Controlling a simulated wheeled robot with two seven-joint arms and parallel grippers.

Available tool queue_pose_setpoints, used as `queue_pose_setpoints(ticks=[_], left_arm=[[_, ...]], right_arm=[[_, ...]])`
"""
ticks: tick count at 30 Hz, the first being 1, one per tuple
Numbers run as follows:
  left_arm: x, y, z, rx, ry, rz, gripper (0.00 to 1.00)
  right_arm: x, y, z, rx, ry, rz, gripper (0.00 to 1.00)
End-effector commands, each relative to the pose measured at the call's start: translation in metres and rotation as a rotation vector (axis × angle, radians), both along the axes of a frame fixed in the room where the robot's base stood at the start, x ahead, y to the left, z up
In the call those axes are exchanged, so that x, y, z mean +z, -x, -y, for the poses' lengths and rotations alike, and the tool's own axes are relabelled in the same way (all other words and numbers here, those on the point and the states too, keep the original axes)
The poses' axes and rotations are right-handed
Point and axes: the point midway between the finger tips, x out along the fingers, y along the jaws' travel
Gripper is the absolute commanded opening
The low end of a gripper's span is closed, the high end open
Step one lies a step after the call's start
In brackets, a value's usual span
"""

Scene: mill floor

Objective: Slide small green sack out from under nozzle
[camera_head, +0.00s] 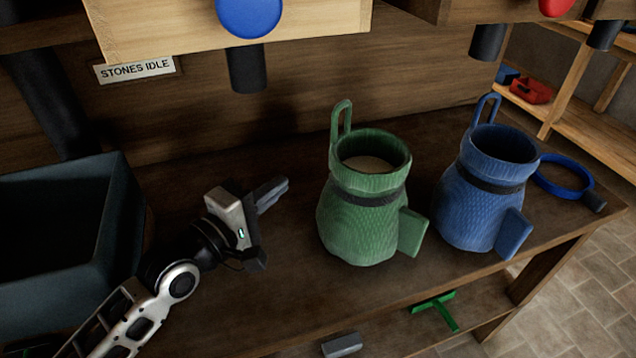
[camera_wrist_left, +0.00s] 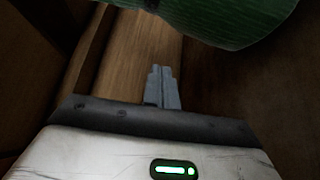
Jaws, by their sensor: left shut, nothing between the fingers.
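The small green sack (camera_head: 352,225) stands upright on the wooden bench, open at the top, with a dark band, a loop at its rim and a flat tab on its right side. It stands right of and nearer than the dark nozzle (camera_head: 247,70), not directly below it in the head view. My left gripper (camera_head: 278,190) is shut and empty, left of the green sack with a gap between. In the left wrist view the shut fingers (camera_wrist_left: 163,75) point toward bare wood, and part of the green sack (camera_wrist_left: 235,15) shows above them. My right gripper is not in view.
A blue sack (camera_head: 470,205) stands right of the green one, with a blue ring (camera_head: 562,178) beyond it. A dark open bin (camera_head: 60,255) is at the left. A green tool (camera_head: 433,308) lies below the bench's front edge. Bare bench lies between gripper and green sack.

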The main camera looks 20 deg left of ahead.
Motion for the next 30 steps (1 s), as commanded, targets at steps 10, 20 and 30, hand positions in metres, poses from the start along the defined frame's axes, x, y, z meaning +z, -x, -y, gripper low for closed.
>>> queue_pose_setpoints(ticks=[10,20,30], left_arm=[[0.003,-0.05,0.021,-0.001,0.005,0.003,0.0],[0.001,-0.085,0.047,-0.003,0.005,-0.004,0.0],[0.0,-0.064,0.068,-0.001,0.001,-0.002,0.0]], right_arm=[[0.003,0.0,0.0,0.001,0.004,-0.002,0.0],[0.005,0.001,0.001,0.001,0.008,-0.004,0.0],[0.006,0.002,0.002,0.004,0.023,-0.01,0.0]])
